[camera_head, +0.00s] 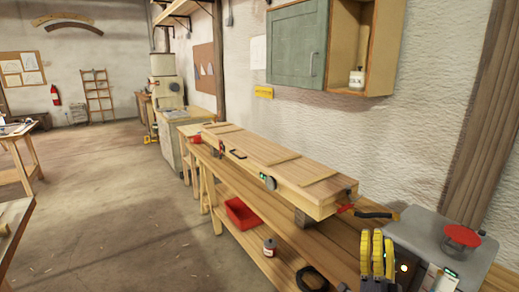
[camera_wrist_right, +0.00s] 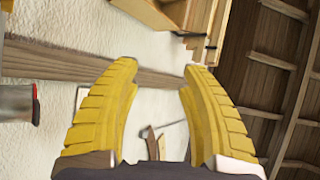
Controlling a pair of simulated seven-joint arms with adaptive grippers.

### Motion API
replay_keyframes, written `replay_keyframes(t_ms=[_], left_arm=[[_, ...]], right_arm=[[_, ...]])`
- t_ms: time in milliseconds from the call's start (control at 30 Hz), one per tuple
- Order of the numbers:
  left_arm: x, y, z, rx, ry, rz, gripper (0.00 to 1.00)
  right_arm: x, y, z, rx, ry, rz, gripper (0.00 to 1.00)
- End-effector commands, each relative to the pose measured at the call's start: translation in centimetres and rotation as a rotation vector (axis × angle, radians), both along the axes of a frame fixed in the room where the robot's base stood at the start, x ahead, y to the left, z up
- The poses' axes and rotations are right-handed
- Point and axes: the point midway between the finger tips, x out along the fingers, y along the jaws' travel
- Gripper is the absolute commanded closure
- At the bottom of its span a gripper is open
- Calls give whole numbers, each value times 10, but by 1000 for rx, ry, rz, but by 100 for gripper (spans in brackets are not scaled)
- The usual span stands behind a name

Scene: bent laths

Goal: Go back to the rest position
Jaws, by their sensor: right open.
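My right gripper (camera_head: 377,258) is at the lower right of the head view, in front of the bench and beside a grey machine. It also shows in the right wrist view (camera_wrist_right: 160,75), with its two yellow ribbed fingers spread apart and nothing between them. That wrist view looks up past the fingers at the wall and the roof beams. My left gripper is in neither view.
A long wooden box-like form (camera_head: 275,165) lies on the workbench. A red-handled clamp (camera_head: 365,212) is at its near end. The grey machine (camera_head: 425,238) with a red knob (camera_head: 462,236) stands close right of my gripper. An open wall cabinet (camera_head: 345,60) hangs above.

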Motion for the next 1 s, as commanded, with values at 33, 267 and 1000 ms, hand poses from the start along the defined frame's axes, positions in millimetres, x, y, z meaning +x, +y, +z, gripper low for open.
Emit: replay_keyframes(t_ms=[33,267,1000], left_arm=[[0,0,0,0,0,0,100],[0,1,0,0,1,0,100],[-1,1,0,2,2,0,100]], right_arm=[[-2,17,-14,-103,73,20,56],[-20,80,-96,-558,420,98,56],[-207,27,-308,-1570,1446,125,56]])
